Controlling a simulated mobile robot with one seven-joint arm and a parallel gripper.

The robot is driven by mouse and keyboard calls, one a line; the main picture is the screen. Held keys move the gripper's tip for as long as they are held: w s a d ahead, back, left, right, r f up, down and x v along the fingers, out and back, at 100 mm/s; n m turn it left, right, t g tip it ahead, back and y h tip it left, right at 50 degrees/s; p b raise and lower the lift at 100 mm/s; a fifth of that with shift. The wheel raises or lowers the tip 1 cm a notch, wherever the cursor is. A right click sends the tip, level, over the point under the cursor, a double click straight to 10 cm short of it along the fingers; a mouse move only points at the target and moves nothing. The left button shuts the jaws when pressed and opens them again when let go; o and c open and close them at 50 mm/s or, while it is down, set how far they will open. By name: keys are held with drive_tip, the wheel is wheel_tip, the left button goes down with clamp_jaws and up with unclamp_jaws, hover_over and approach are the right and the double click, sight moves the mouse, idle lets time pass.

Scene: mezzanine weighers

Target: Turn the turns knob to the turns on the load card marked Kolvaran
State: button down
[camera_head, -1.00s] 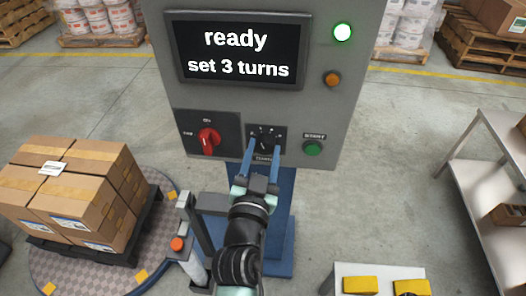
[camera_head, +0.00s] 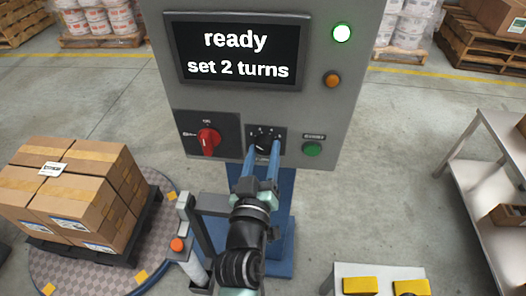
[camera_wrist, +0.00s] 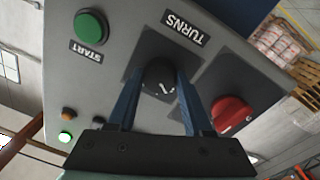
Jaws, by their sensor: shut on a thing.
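The black turns knob (camera_head: 264,142) is on the lower front of the grey control cabinet (camera_head: 330,120). It also shows in the wrist view (camera_wrist: 159,78), under an upside-down label reading TURNS. My gripper (camera_head: 263,153) has its two blue fingers closed on opposite sides of the knob. The fingers also flank it in the wrist view (camera_wrist: 158,92). The screen (camera_head: 238,52) reads "ready" and "set 2 turns". I see no card on which the name Kolvaran can be read. The fingers partly hide the dial marks.
A red rotary switch (camera_head: 208,139) is left of the knob and a green start button (camera_head: 312,149) right of it. A green lamp (camera_head: 342,33) is lit. Stacked cartons (camera_head: 75,190) stand on a round turntable (camera_head: 60,270) at left. A metal shelf (camera_head: 475,210) is at right.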

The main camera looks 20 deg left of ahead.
drive_tip(key=shift+n, duration=0.4)
drive_tip(key=shift+c, duration=1.5)
unclamp_jaws()
drive_tip(key=b+v, duration=0.3)
drive_tip(key=v, duration=1)
